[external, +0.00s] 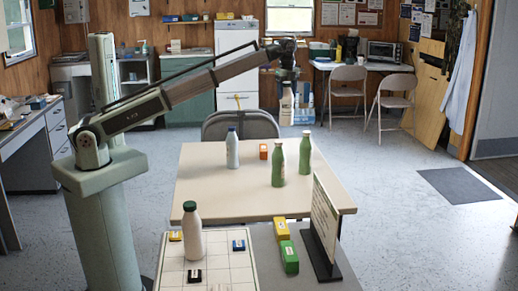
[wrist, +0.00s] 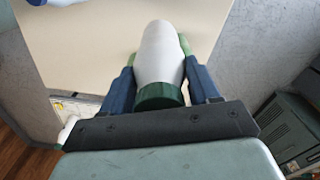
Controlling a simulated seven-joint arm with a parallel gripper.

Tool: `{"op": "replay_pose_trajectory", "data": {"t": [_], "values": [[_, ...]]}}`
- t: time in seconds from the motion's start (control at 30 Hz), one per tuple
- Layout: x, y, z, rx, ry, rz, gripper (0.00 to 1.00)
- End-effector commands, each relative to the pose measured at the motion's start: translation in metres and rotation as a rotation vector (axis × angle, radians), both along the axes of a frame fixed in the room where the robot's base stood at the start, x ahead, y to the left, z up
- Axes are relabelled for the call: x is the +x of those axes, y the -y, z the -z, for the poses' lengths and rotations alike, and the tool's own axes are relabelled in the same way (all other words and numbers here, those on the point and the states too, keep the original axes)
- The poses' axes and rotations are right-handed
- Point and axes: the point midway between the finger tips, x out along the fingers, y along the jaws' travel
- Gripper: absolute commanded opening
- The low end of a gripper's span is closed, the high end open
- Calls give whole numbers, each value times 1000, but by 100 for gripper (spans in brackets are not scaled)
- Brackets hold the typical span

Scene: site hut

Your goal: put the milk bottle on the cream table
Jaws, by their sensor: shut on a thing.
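A white milk bottle with a green cap (wrist: 160,55) is held between the two blue fingers of my gripper (wrist: 163,82) in the wrist view. In the external view my gripper (external: 287,78) is shut on this bottle (external: 287,106), which hangs upright in the air. The cream table (external: 215,190) stands in the middle of the external view. Its pale top (wrist: 95,45) shows behind the held bottle in the wrist view. A similar white bottle with a green cap (external: 193,240) stands on the gridded white board in front.
On the cream table stand a pale blue-capped bottle (external: 232,153), two green bottles (external: 278,166) (external: 305,158) and an orange box (external: 263,152). The table's front left is clear. A sign (external: 325,225) and small boxes (external: 289,257) stand on the nearer grey table.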

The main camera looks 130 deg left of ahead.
Motion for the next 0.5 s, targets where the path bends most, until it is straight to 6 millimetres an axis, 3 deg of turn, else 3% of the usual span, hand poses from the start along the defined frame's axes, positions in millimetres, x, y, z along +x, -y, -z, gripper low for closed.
{"op": "replay_pose_trajectory", "data": {"t": [0.07,0.5], "values": [[-12,-11,0,0,0,-26,0],[-9,-6,87,-1,-2,-20,0]]}}
